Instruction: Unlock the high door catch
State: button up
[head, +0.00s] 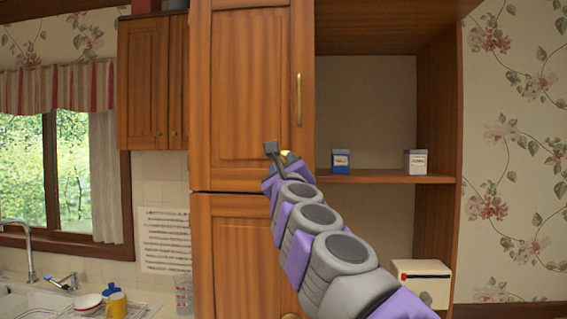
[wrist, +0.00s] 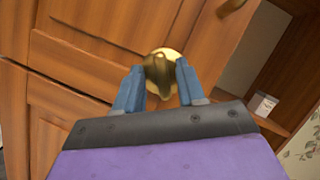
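The tall wooden cabinet has an upper door (head: 245,80) with a round brass catch (wrist: 163,66) near its lower edge. In the wrist view the catch has a pale round base and a darker brass turn piece. In the head view only a bit of the catch (head: 287,155) shows behind my gripper (head: 279,158). In the wrist view my gripper (wrist: 158,76) has its two blue fingers apart, one on each side of the turn piece. Whether they touch it I cannot tell.
A vertical brass handle (head: 298,100) is on the upper door's right side. Open shelves (head: 385,179) to the right hold a blue box (head: 341,161) and a white box (head: 415,161). A lower door (head: 235,250) is below. A sink (head: 30,295) is at left.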

jog(key=shift+w, duration=0.2)
jog(key=shift+r, duration=0.1)
grip_shut()
